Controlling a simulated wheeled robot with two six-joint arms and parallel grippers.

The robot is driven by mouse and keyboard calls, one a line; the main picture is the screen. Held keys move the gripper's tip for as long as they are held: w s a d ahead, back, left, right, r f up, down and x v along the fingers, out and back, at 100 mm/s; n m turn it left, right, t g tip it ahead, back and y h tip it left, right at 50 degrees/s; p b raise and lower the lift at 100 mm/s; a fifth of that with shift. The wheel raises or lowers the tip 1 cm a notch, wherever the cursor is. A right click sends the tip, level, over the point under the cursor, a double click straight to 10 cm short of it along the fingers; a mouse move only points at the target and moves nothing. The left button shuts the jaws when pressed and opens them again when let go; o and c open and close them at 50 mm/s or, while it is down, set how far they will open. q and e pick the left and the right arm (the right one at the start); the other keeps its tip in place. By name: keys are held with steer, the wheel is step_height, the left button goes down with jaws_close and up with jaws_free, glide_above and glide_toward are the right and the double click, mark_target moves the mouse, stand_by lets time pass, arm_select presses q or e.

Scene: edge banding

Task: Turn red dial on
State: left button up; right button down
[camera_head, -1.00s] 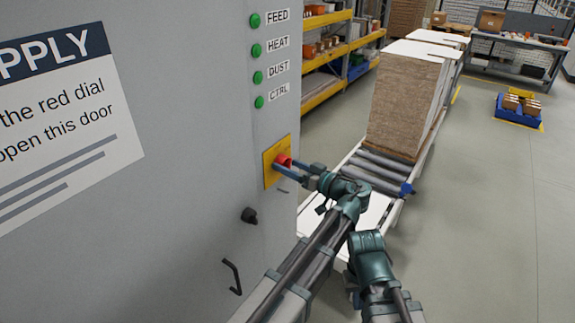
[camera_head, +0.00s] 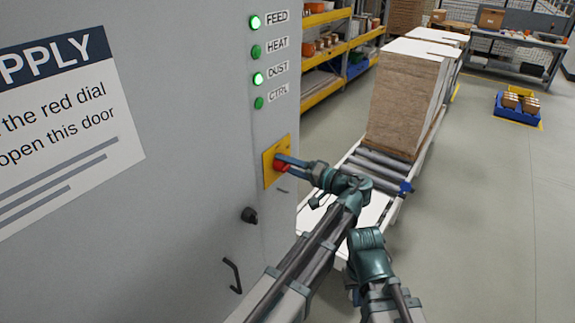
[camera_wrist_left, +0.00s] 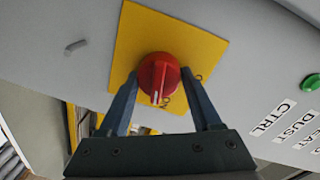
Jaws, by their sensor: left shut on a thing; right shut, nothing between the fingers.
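The red dial (camera_head: 282,168) sits on a yellow plate (camera_head: 268,170) on the grey cabinet's side panel. My left gripper (camera_head: 285,162) reaches it, its blue fingers closed on the dial. In the left wrist view the red dial (camera_wrist_left: 158,78) lies between the two fingers, with a white mark at its lower rim; the yellow plate (camera_wrist_left: 200,40) is behind it. Above the plate, the FEED (camera_head: 255,22) and DUST (camera_head: 258,79) lamps glow brightly; HEAT (camera_head: 256,52) and CTRL (camera_head: 259,102) are duller green. My right gripper (camera_head: 355,297) is low, largely hidden by its arm, and away from the dial.
A black knob (camera_head: 249,215) and a dark handle (camera_head: 233,276) stick out from the cabinet below the dial. A roller conveyor (camera_head: 375,172) with stacked boards (camera_head: 405,100) stands just right. Open floor (camera_head: 480,220) lies further right.

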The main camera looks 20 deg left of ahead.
arm_select(q)
steer(key=shift+d+m, duration=0.1)
steer(key=shift+m, duration=0.9)
steer(key=o, duration=1.4)
steer(key=shift+c, duration=0.2)
